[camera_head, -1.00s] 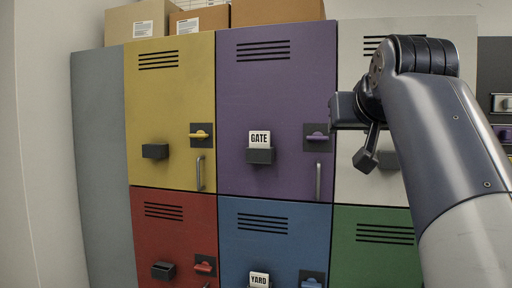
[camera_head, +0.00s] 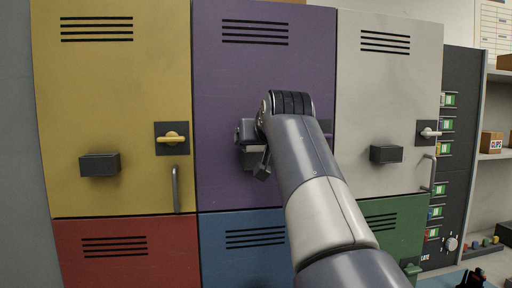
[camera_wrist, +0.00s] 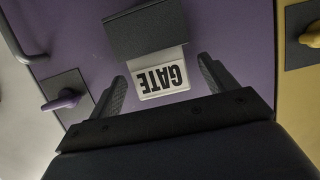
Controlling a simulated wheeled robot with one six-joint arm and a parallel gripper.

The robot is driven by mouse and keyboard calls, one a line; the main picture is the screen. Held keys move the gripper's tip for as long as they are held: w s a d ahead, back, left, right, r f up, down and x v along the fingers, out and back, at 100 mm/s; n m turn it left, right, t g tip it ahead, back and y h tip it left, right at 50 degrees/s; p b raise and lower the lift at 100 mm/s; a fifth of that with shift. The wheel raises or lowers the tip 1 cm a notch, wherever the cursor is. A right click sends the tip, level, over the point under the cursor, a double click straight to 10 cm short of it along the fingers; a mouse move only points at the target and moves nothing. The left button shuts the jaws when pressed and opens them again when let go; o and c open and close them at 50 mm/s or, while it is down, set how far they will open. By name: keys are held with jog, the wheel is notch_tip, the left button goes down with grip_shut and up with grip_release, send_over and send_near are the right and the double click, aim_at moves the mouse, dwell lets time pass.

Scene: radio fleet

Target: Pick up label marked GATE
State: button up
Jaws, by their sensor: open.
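The white GATE label (camera_wrist: 162,78) stands in a dark holder (camera_wrist: 147,30) on the purple locker door (camera_head: 265,75). The wrist view shows its black lettering upside down. My gripper (camera_wrist: 163,70) is open in the wrist view, one finger to each side of the label, with gaps between the fingers and the label's edges. I cannot tell whether the fingers are deep enough to straddle it. In the head view my gripper (camera_head: 257,162) is in front of the purple door, and my arm hides the label and its holder.
The yellow locker (camera_head: 110,110) has an empty-looking holder (camera_head: 100,165), a latch and a handle. The white locker (camera_head: 390,100) is to the right. Red (camera_head: 125,255), blue (camera_head: 220,260) and green (camera_head: 400,235) doors are below. The purple latch (camera_wrist: 63,100) is beside my gripper.

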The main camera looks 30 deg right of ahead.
jog(key=shift+c, duration=0.2)
jog(key=c, duration=1)
jog(key=shift+r, duration=0.1)
jog(key=shift+r+p, duration=0.85)
jog(key=shift+r, duration=4.05)
